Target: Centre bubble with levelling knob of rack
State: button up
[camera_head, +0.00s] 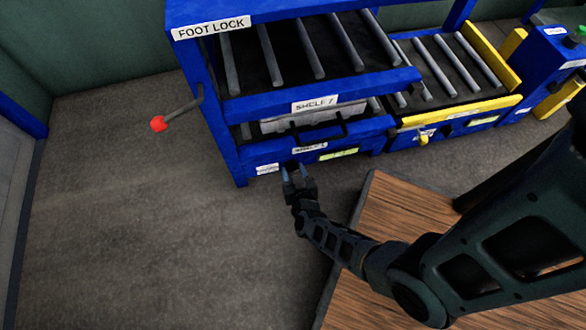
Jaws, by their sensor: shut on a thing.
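The blue rack (236,150) stands at the upper middle, with rollers on its shelves. My gripper (293,172) reaches up to the front of the rack's bottom beam, left of centre. Its two fingers are shut on a small dark part there, which looks like the levelling knob (292,164); the fingers mostly hide it. A pale yellow-green strip (338,154) sits on the same beam to the right of my gripper. It may be the level, but it is too small to make out a bubble or its position.
A lever with a red knob (158,124) sticks out left of the rack, by the FOOT LOCK sign (212,28). A black handle (320,132) is above my gripper. A yellow-edged roller table (470,108) stands right. A wooden top (390,205) lies below my arm. Floor at left is clear.

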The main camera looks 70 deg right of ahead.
jog(key=m+t+y, duration=0.1)
jog(key=m+t, duration=0.1)
jog(key=shift+s+m, duration=0.15)
jog(key=shift+m, duration=0.25)
jog(key=shift+s+d+f+m+t+y, duration=0.15)
jog(key=shift+m+t+y, duration=0.35)
jog(key=shift+m, duration=0.5)
jog(key=o, duration=1.1)
jog(key=shift+c, duration=0.2)
jog(key=p+v, duration=0.2)
jog(key=v, duration=0.5)
jog(key=shift+s+a+p, duration=0.25)
jog(key=shift+s+p, duration=0.05)
